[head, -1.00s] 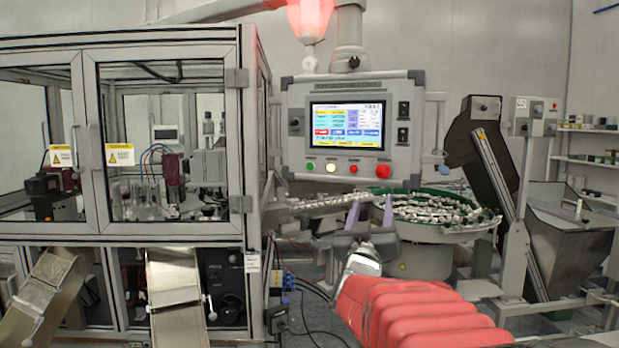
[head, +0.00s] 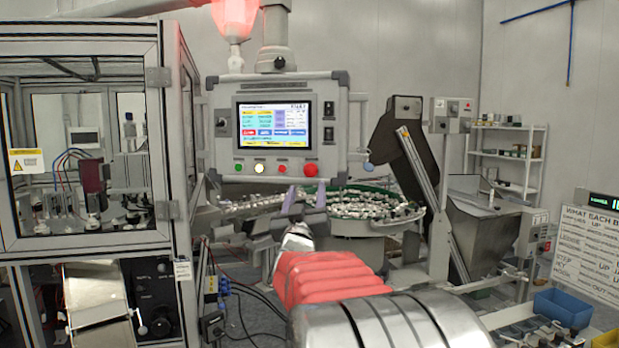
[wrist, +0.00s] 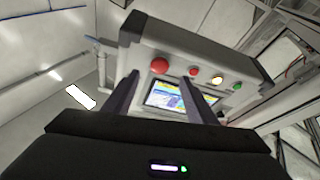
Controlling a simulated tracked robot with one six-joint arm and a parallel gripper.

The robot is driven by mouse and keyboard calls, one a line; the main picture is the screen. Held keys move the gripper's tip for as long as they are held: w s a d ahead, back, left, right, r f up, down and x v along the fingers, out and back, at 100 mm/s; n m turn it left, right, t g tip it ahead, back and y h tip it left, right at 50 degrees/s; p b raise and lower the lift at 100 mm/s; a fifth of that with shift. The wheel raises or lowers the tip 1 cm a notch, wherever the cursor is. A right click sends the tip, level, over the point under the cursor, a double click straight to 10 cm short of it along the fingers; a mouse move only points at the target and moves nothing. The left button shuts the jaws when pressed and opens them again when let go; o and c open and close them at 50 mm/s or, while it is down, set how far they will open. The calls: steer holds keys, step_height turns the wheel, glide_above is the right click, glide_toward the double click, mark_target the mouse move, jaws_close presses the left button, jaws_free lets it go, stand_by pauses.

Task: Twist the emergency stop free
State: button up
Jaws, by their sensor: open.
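The emergency stop (head: 310,170) is the large red mushroom button at the lower right of the grey control panel (head: 222,150). In the wrist view the emergency stop (wrist: 160,66) shows between and beyond my fingers, nearer the left one. My gripper (head: 304,198) is open and empty, with two upright purple-grey fingers just below the panel's lower edge in the head view. In the wrist view my gripper (wrist: 160,90) has its fingers apart, and they touch no button that I can see.
A smaller red button (head: 282,169), a white lit button (head: 259,168) and a green button (head: 238,168) sit in the same row. The screen (head: 273,125) is above them. A feeder bowl (head: 370,226) of parts stands behind my gripper. A glazed machine enclosure (head: 160,110) stands at left.

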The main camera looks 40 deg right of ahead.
mark_target(310, 173)
steer(key=shift+x, duration=4.3)
steer(key=shift+c, duration=0.6)
steer(key=c, duration=1)
